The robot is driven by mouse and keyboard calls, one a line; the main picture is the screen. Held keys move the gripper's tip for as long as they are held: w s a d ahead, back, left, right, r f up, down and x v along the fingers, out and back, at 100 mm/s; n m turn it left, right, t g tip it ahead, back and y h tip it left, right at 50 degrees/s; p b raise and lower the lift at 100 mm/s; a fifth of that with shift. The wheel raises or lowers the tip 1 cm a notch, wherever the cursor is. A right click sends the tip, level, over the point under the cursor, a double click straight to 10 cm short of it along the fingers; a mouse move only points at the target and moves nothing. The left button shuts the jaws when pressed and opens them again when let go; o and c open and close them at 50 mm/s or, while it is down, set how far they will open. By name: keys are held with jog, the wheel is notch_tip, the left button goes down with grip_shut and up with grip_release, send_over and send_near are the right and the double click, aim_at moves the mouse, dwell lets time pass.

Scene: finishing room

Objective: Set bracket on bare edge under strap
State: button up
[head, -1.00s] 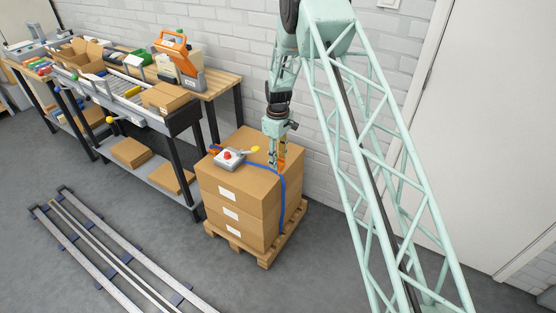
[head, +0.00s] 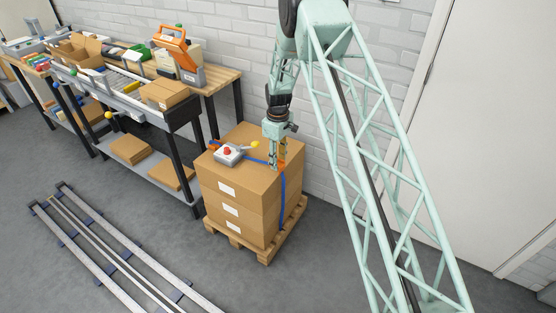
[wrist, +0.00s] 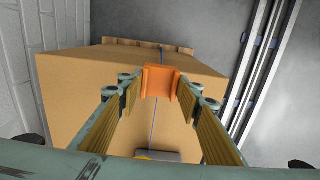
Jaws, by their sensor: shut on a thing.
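My gripper (head: 277,164) points down at the right part of the top carton of a stack (head: 240,192). It is shut on an orange bracket (wrist: 160,83), which also shows in part between the fingers in the head view (head: 282,166). In the wrist view the bracket is at the carton's upper edge. The blue strap (head: 284,190) crosses the carton top and runs down the side; in the wrist view it shows as a thin line (wrist: 154,115) on both sides of the bracket. Whether the bracket touches the carton or lies under the strap I cannot tell.
A grey device with a red button (head: 228,153) and a yellow-ended lever (head: 255,145) sits on the carton top. Another orange piece (head: 214,142) is at the left edge. The pallet (head: 266,252) stands by the wall, beside a workbench (head: 183,120). Floor rails (head: 120,255) lie in front.

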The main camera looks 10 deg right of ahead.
aim_at(277, 173)
jog(key=shift+w+a+f+b, duration=0.1)
jog(key=shift+f+b, duration=0.35)
jog(key=shift+f, duration=0.8)
jog(key=shift+w+f+b, duration=0.1)
jog(key=shift+f+b, duration=0.35)
jog(key=shift+f, duration=0.75)
jog(key=shift+f, duration=0.1)
jog(key=o, duration=0.8)
jog(key=shift+o, duration=0.6)
jog(key=o, duration=0.4)
jog(key=shift+c, duration=0.2)
jog(key=shift+r+p, duration=0.4)
jog(key=shift+r, duration=0.85)
jog(key=shift+s+r+p, duration=0.1)
jog(key=shift+r+p, duration=0.9)
jog(key=shift+r, duration=1.85)
